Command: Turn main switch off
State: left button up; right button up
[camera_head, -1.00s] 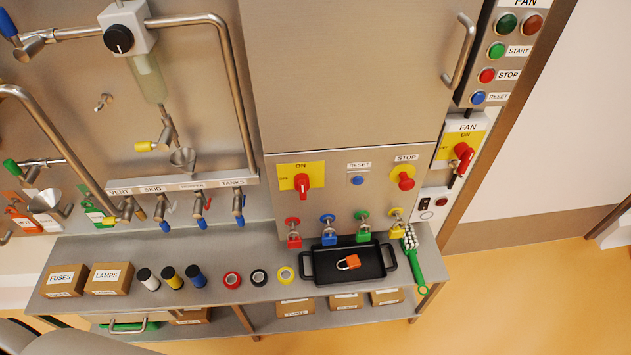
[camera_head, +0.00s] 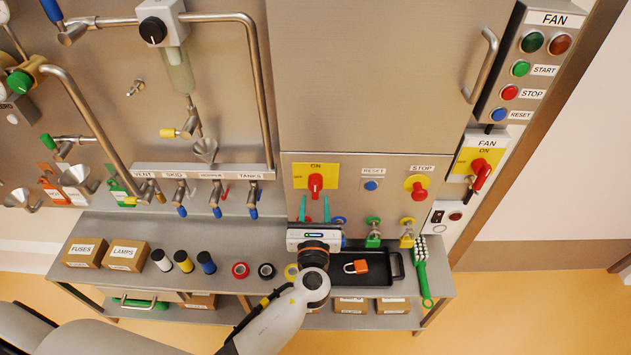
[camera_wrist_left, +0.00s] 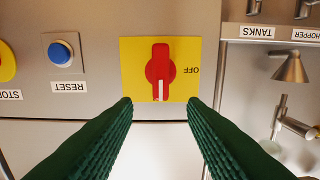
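The main switch (camera_head: 316,185) is a red rotary knob on a yellow plate, with ON above it and OFF to its left. The knob stands vertical. In the upside-down left wrist view, the switch (camera_wrist_left: 160,68) has a white mark pointing down, away from the OFF label at its right. My left gripper (camera_head: 315,207) is just below the switch, fingers pointing up at the panel. In the left wrist view its green fingers (camera_wrist_left: 160,103) are open and empty, one to each side of the knob's line, with no visible contact. My right gripper is not in view.
A blue RESET button (camera_head: 371,186) and red STOP button (camera_head: 419,190) sit right of the switch. Several padlocks hang below, including a green one (camera_head: 373,240). A black tray (camera_head: 385,279) holds an orange padlock (camera_head: 356,267). A separate FAN switch (camera_head: 480,172) is further right.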

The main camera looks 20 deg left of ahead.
aim_at(315, 188)
pick_arm(q)
jog(key=x, duration=0.7)
jog(key=shift+f+p, duration=0.15)
jog(key=shift+p, duration=0.15)
jog(key=shift+s, duration=0.1)
grip_shut()
